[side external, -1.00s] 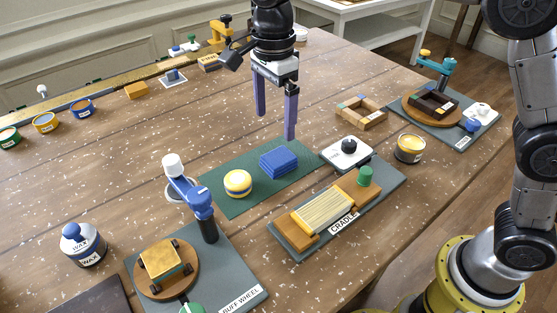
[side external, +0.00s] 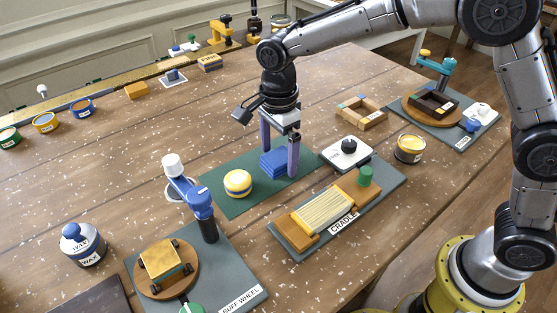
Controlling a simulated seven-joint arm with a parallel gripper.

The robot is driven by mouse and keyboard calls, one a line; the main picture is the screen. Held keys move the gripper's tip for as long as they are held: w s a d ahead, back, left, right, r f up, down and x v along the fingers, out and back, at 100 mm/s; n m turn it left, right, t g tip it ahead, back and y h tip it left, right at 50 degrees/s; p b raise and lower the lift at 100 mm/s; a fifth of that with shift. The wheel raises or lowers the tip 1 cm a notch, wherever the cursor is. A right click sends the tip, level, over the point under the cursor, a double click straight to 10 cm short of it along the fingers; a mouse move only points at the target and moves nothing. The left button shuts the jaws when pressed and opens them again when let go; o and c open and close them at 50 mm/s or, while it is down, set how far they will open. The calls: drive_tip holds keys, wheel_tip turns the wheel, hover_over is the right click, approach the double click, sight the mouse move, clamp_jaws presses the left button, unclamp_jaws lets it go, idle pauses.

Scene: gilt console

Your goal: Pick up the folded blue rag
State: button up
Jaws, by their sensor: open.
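The folded blue rag (side external: 273,163) lies as a small layered stack on the green mat (side external: 235,207). My gripper (side external: 279,162) is open and lowered over the rag, pointing down. One purple finger is at the rag's far left side and the other is at its right side, in front of part of it. I cannot tell whether either finger touches the rag.
A yellow, white and blue round item (side external: 237,183) sits on the mat just left of the rag. The cradle board (side external: 283,232) is in front right, and a white block with a black knob (side external: 346,153) stands to the right. The blue post (side external: 205,215) of the buff wheel rises at left.

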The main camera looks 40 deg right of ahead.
sight(279, 157)
drive_tip(key=c, duration=1.3)
drive_tip(key=shift+c, duration=0.2)
drive_tip(key=shift+r, duration=0.15)
drive_tip(key=shift+r, duration=0.55)
wheel_tip(279, 157, up, 2)
drive_tip(key=shift+r, duration=0.15)
drive_tip(key=s+d+r, duration=0.2)
drive_tip(key=s+r, duration=0.2)
drive_tip(key=s, duration=0.2)
drive_tip(key=s+d+r, duration=0.3)
drive_tip(key=s+r, duration=0.2)
drive_tip(key=s, duration=0.2)
drive_tip(key=shift+d+r, duration=0.2)
drive_tip(key=shift+d, duration=0.1)
drive_tip(key=shift+w, duration=0.1)
